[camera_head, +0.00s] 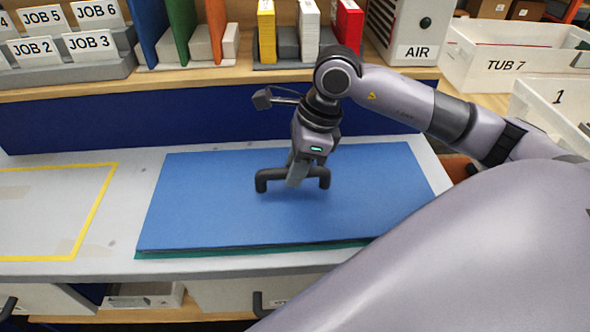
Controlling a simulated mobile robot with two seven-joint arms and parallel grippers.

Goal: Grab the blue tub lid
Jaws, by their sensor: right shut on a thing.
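The blue tub lid (200,205) is a wide flat blue panel on the grey worktop, with a dark bar handle (262,180) standing up near its middle. A thin green layer (160,255) shows under its front edge. My right gripper (298,180) points down over the lid and is shut on the handle; its fingers hide the handle's middle. I cannot tell whether the lid is lifted off what lies under it. My left gripper is not in view.
A yellow-taped rectangle (92,215) lies on the clear worktop at left. A raised wooden shelf (200,78) behind holds job trays, coloured boards, small boxes and an AIR box (400,30).

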